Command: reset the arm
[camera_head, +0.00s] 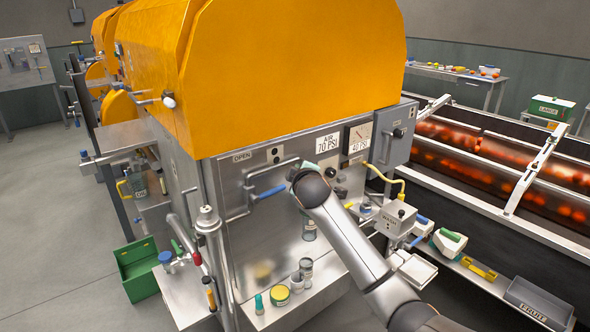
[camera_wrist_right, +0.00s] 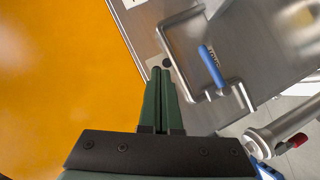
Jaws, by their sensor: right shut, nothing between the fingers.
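My right arm reaches in from the lower right of the head view, with its wrist in front of the machine's steel front panel (camera_head: 262,235). In the head view the wrist mostly hides the gripper. In the wrist view my right gripper (camera_wrist_right: 161,72) shows its two dark green fingers side by side, shut and empty. The same blue grip (camera_head: 270,191) shows left of my wrist in the head view. My left gripper is not in view.
The orange hood (camera_head: 290,75) rises above the panel. A fruit conveyor (camera_head: 450,150) runs at right. A green crate (camera_head: 140,268) sits on open floor at left.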

